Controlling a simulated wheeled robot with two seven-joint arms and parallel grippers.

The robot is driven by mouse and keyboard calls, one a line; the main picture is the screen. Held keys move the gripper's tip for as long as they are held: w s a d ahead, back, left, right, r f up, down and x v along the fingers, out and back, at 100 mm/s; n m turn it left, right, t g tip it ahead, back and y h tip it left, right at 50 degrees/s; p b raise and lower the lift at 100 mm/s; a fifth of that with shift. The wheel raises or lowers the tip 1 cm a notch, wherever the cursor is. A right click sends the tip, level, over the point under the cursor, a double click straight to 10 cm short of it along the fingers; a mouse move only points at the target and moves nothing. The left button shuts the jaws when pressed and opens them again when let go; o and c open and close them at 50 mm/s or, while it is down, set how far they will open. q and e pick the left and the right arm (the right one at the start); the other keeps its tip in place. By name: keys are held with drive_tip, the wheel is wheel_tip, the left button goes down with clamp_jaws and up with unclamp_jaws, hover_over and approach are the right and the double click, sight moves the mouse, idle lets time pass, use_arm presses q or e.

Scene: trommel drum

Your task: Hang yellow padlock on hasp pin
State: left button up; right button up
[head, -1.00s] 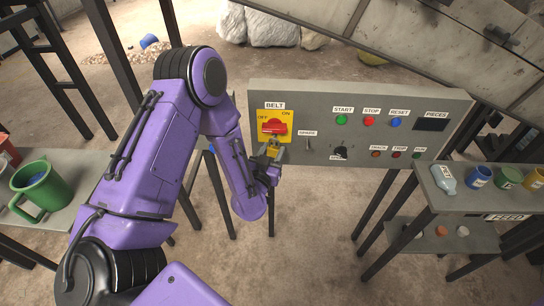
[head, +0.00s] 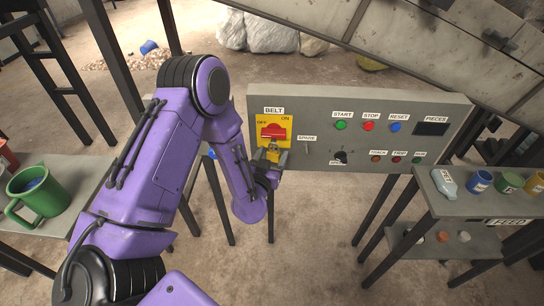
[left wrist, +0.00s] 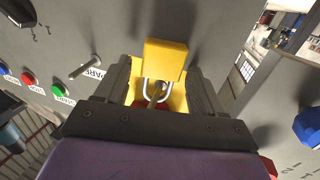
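The yellow padlock (left wrist: 165,60) is between the finger ends of my left gripper (left wrist: 158,80). Its metal shackle (left wrist: 145,92) appears to be around a small brass-coloured hasp pin (left wrist: 157,94) in front of the yellow switch plate. In the left wrist view the fingers stand apart, with a gap beside the padlock on the left; contact on the right is unclear. In the head view my left gripper (head: 271,152) is just below the red belt switch (head: 272,131), largely covering the padlock. My right gripper is not in view.
The grey control panel (head: 350,105) carries several buttons, a black knob (head: 341,157) and a SPARE toggle (head: 307,148). A shelf (head: 435,205) with a bottle and cups stands right. A green mug (head: 38,195) stands on the left table.

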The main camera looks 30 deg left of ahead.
use_arm(q)
drive_tip(key=f+b+v, duration=0.1)
drive_tip(key=b+v, duration=0.2)
drive_tip(key=v, duration=0.7)
drive_tip(key=s+d+f+n+g+h, duration=0.15)
drive_tip(key=s+f+g, duration=0.4)
drive_tip(key=f, duration=0.55)
drive_tip(key=s+f+n+g, duration=0.1)
drive_tip(key=s+f+g, duration=0.3)
drive_tip(key=s+f, duration=0.2)
drive_tip(key=s+a+f+n+g, duration=0.1)
drive_tip(key=s+f+g, duration=0.3)
drive_tip(key=s, duration=0.6)
drive_tip(key=shift+s+f, duration=0.3)
drive_tip(key=shift+f, duration=0.6)
